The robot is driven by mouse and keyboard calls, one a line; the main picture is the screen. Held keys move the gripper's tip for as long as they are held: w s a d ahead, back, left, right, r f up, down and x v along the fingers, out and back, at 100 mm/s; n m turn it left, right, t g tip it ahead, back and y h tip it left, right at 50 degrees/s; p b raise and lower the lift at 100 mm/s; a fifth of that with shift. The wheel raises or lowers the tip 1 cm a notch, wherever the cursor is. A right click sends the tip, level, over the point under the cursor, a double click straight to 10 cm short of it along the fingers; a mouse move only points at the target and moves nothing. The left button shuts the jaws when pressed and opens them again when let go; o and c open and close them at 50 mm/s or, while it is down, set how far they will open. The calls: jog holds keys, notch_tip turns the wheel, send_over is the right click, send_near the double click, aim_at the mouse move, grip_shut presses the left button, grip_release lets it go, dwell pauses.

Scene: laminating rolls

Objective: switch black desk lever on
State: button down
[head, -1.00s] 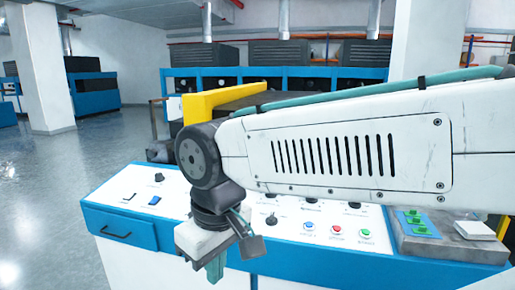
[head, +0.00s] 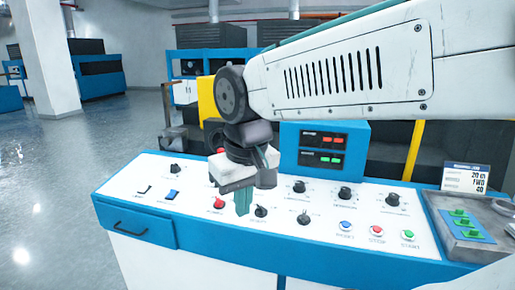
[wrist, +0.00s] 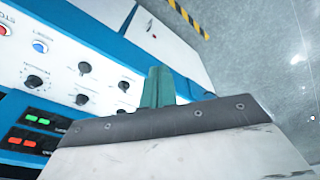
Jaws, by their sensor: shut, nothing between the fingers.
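My gripper (head: 243,202) is shut and empty, pointing down at the white control desk panel (head: 200,181). In the head view its green fingers stand between a red knob (head: 218,203) and a small black lever-like control (head: 261,211). In the wrist view the shut fingertips (wrist: 158,88) are beside a black control (wrist: 123,86), with another (wrist: 84,68) farther left. Contact cannot be told.
Black knobs (head: 344,192) line the panel's back row. Blue, red (head: 377,230) and green buttons sit at front right, with a grey tray (head: 460,228) beyond. A blue display box (head: 324,149) rises behind. Open floor (head: 60,190) lies left.

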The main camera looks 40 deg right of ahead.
jog(key=w+d+r+m+h, duration=0.1)
jog(key=w+d+r+m, duration=0.35)
jog(key=w+d, duration=0.85)
jog(key=w+d+m+h, duration=0.1)
jog(key=w+d+m, duration=0.3)
jog(key=w+d, duration=1.1)
jog(key=shift+d+f+t+h, duration=0.2)
jog(key=shift+d+t+h, duration=0.2)
jog(key=shift+d, duration=0.8)
jog(key=x, duration=1)
jog(key=shift+s+a, duration=1.35)
jog(key=shift+a, duration=0.2)
jog(key=shift+a, duration=0.1)
jog(key=shift+s, duration=0.15)
